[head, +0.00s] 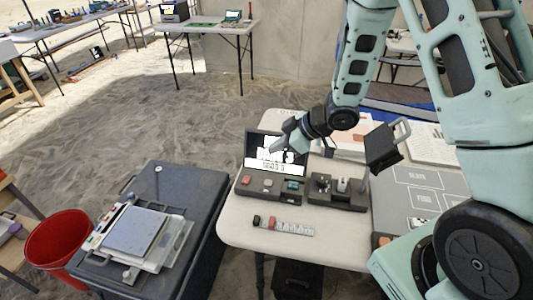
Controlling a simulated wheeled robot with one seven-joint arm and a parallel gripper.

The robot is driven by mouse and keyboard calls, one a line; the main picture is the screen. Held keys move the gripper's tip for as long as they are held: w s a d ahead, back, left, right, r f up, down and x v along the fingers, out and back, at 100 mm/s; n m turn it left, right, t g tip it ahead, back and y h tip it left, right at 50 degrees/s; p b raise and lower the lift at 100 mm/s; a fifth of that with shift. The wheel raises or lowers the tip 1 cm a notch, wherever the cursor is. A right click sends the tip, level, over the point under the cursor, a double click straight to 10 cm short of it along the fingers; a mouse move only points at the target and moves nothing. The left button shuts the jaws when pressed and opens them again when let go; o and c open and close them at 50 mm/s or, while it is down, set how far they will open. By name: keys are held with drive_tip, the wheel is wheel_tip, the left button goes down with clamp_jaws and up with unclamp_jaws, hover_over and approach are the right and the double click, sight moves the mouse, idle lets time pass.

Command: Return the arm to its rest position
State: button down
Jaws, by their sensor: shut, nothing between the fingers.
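My mint-green arm reaches in from the upper right in the head view and bends down over the white table (236,232). My gripper (277,149) hangs at its end, above the back left of the table. It points left and down, in front of the upper part of a dark display unit (262,177). The fingers are small in this view and appear closed, with nothing seen held in them. The display has a lit screen with large text, partly covered by the gripper, and colored buttons below.
A dark control block (350,203) stands right of the display, near a black piece with a handle (384,150). A small ruler-like strip (290,228) lies in front. A grey case (203,178) carrying a scale (135,230) and a red bucket (60,238) stand left.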

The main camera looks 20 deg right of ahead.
drive_tip(key=shift+s+d+r, duration=0.15)
drive_tip(key=shift+d+r, duration=0.05)
idle(0.5)
drive_tip(key=s+a+r+m+h, duration=0.2)
drive_tip(key=s+a+r+h, duration=0.2)
drive_tip(key=s+a+r, duration=0.35)
drive_tip(key=s+a+r+g+h, duration=0.1)
drive_tip(key=s+a+r+g, duration=0.1)
drive_tip(key=s, duration=0.8)
drive_tip(key=s+a+r+m+g+h, duration=0.1)
drive_tip(key=s+a+r+g, duration=0.1)
drive_tip(key=s, duration=0.9)
drive_tip(key=shift+a+r+m+g, duration=0.35)
drive_tip(key=shift+r+g, duration=0.4)
drive_tip(key=shift+g, duration=0.25)
drive_tip(key=shift+s, duration=0.1)
